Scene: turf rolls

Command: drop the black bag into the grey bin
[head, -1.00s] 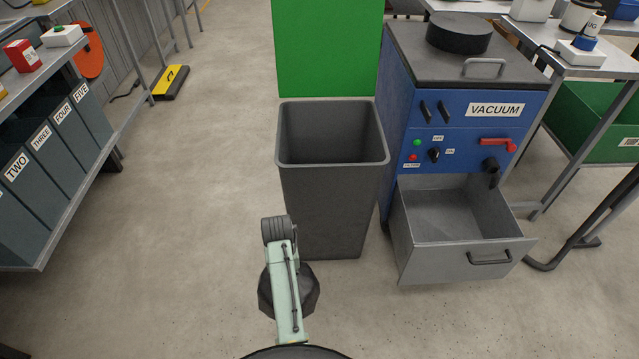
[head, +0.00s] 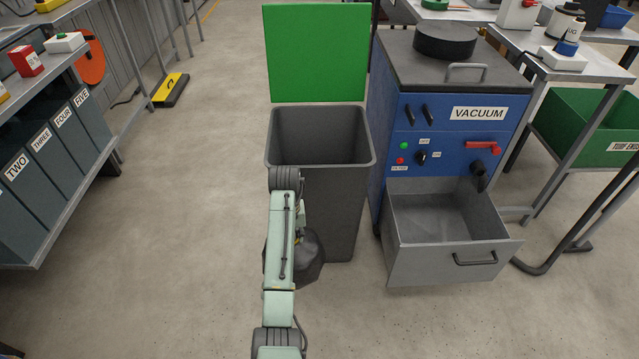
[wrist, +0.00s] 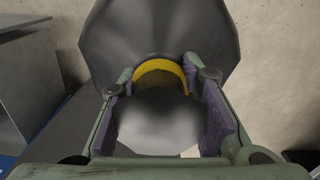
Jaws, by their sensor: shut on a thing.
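The black bag (head: 311,260) hangs from my arm in the head view, low in front of the grey bin and partly hidden behind my arm. In the wrist view the black bag (wrist: 165,38) fills the top middle, with a yellow band at its neck. My gripper (wrist: 168,110) is shut on the bag, its two fingers on either side of the neck. In the head view my arm hides the gripper. The grey bin (head: 340,205) stands upright with its top open and a green panel behind it. The bag is outside the bin, below its rim.
The blue vacuum cabinet (head: 452,130) stands right of the bin, with its grey drawer (head: 440,262) pulled open. A shelf with numbered dark bins (head: 40,160) is at the left. The floor between the shelf and the grey bin is clear.

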